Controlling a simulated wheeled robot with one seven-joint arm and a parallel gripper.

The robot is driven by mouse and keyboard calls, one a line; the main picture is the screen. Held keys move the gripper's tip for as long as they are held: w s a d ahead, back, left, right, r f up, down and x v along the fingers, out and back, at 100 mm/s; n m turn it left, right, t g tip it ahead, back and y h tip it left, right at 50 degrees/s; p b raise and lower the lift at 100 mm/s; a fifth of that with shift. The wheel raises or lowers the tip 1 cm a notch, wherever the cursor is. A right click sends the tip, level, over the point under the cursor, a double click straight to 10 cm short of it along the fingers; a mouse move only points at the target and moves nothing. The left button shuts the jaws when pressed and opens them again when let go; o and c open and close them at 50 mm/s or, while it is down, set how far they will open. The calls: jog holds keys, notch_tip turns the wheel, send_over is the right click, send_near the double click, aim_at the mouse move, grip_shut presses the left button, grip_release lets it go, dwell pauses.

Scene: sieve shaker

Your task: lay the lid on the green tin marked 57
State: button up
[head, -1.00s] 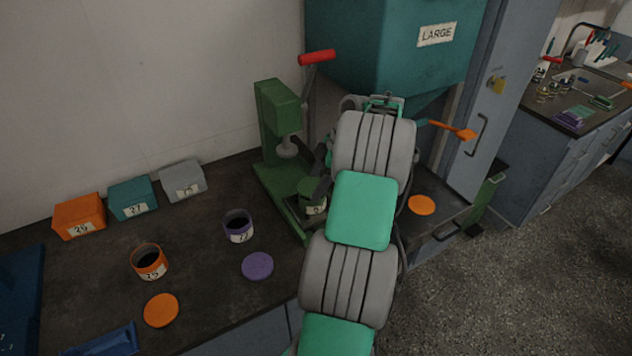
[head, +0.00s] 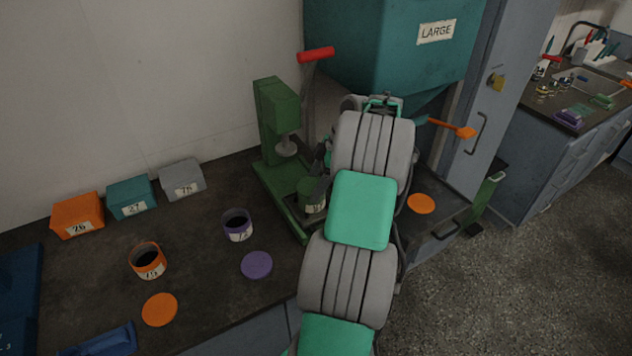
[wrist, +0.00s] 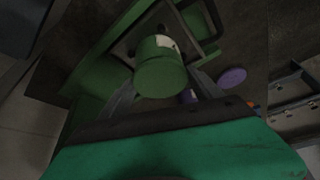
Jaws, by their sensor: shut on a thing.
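The green tin (head: 311,192) stands on the base of the green press, partly hidden by my arm. Its pale label shows, but I cannot read the number clearly. In the wrist view the green tin (wrist: 157,47) is seen from its top end, and a round green lid (wrist: 161,82) covers that end. My gripper (wrist: 162,94) has its fingers on either side of the lid and is shut on it. I cannot tell whether the lid rests on the rim or is just above it.
The green press (head: 277,112) with its red-handled lever (head: 316,55) rises close behind the tin. An orange tin (head: 147,261), a purple tin (head: 237,226), a purple lid (head: 257,265) and an orange lid (head: 160,309) are on the bench to the left. The teal hopper (head: 385,45) hangs above.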

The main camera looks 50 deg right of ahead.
jog(key=shift+f, duration=0.2)
jog(key=o, duration=1.4)
jog(key=p+v, duration=0.2)
jog(key=v, duration=0.6)
